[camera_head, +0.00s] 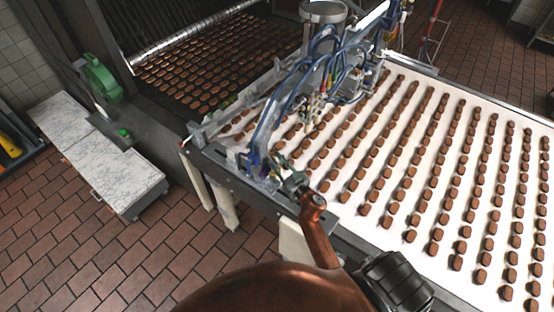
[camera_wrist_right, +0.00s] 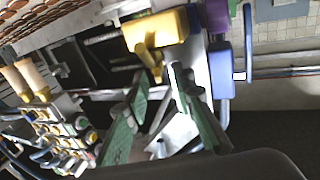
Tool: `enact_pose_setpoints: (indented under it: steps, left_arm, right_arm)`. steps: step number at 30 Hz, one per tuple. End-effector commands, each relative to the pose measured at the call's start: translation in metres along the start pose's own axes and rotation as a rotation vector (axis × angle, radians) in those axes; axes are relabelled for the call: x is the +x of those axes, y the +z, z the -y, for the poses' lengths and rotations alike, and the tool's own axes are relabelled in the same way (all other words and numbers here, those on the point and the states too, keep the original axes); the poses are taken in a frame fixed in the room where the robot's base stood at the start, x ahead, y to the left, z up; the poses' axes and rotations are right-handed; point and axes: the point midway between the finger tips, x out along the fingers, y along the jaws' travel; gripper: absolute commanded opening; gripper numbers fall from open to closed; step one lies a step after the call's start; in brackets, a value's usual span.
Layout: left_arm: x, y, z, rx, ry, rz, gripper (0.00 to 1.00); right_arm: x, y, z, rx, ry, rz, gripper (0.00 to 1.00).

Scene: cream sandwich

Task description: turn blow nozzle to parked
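My right gripper (camera_head: 284,172) is at the near left edge of the conveyor machine, beside its blue hoses and small fittings. In the right wrist view, its two green-padded fingers (camera_wrist_right: 158,80) stand apart with a gap between them. A yellow block with a short yellow lever (camera_wrist_right: 150,55) lies just beyond the fingertips, close to the gap; I cannot tell whether they touch. I cannot tell for sure which fitting is the blow nozzle. My left gripper is not in view.
The white conveyor belt (camera_head: 375,218) carries many rows of brown sandwiches. A hose-covered machine head (camera_head: 335,65) stands over it. A marble-topped counter (camera_head: 110,172) is at the left. In the wrist view, several hose fittings (camera_wrist_right: 65,135) crowd the left. The tiled floor (camera_head: 75,255) is clear.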

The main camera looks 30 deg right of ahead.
Motion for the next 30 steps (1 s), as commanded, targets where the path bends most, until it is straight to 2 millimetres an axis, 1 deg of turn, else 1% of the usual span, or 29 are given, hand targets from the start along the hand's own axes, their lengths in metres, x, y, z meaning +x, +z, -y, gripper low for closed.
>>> enact_pose_setpoints:
  steps: [1,3,8,13,18,19,20,23,30]
  left_arm:
    - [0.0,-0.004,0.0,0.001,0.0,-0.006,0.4]
    - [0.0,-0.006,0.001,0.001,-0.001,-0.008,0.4]
    - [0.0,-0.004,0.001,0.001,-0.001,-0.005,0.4]
    - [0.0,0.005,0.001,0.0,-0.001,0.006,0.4]
    - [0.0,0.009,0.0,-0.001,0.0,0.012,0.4]
    - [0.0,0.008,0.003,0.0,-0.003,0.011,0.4]
    - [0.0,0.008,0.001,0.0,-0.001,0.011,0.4]
    - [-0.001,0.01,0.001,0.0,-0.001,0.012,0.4]
    - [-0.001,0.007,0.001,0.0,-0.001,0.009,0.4]
  right_arm:
    - [0.0,0.0,0.0,0.0,0.0,0.0,0.23]
    - [-0.001,0.0,0.0,0.0,0.001,0.0,0.23]
    - [-0.001,0.0,-0.001,0.0,0.002,0.0,0.12]
    - [-0.001,0.0,-0.001,0.0,0.002,0.0,0.0]
    - [-0.002,0.0,-0.001,0.0,0.003,0.0,0.0]
    - [-0.002,0.0,-0.007,-0.001,0.003,0.0,0.0]
    - [-0.002,0.0,-0.006,0.0,0.003,0.0,0.0]
    - [-0.003,0.0,-0.004,0.0,0.003,0.0,0.0]
    - [-0.002,0.0,-0.002,0.0,-0.005,0.0,0.0]
